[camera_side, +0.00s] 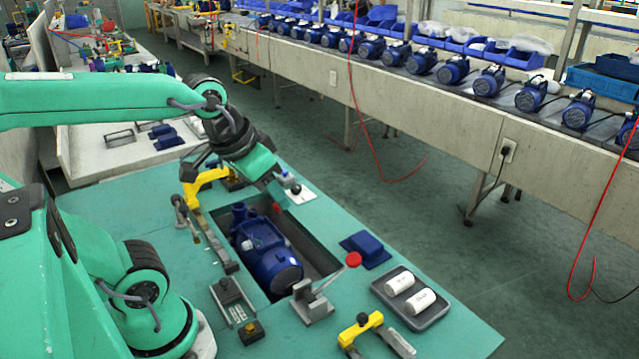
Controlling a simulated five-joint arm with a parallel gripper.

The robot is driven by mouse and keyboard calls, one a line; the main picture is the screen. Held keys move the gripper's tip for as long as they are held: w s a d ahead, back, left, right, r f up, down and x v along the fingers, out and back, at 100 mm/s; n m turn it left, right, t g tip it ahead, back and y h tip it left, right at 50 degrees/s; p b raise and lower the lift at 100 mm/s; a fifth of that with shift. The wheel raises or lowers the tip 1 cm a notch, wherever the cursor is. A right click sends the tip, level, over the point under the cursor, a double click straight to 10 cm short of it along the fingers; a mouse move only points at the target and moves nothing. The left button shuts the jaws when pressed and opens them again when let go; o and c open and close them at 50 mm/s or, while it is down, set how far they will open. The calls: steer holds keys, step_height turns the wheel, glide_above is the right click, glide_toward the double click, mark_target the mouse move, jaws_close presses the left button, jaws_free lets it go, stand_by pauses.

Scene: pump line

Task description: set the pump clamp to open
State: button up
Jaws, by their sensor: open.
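A blue pump (268,252) lies in a recess in the green work table. At its near end stands a grey clamp (314,300) with a lever slanting up to the right to a red knob (353,259); I take this as the pump clamp. I cannot tell from this view whether it presses on the pump. My gripper (277,196) is open above the recess's far end, apart from this clamp. A small red part shows just under the gripper; I cannot tell what it belongs to.
Yellow clamps with black knobs stand at the back left (204,181) and near front (360,328). A dark tray (440,312) with two white cylinders and a blue block (366,249) lie right of the recess. A conveyor (460,93) with several pumps runs behind.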

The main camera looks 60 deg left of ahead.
steer(key=w+a+f+n+g, duration=0.1)
steer(key=w+a+f, duration=0.3)
steer(key=a, duration=0.4)
steer(key=w+a+f+n+g, duration=0.2)
steer(key=w+a+f+n, duration=0.2)
steer(key=a, duration=0.3)
steer(key=w+a+f+n+g, duration=0.2)
steer(key=w+a+f, duration=0.3)
steer(key=a, duration=0.3)
steer(key=shift+w+a+f+n, duration=0.1)
steer(key=shift+a+f+n, duration=0.2)
steer(key=shift+f+n, duration=0.35)
steer(key=shift+a+f, duration=0.2)
steer(key=shift+f, duration=0.2)
steer(key=shift+f, duration=3.9)
jaws_close()
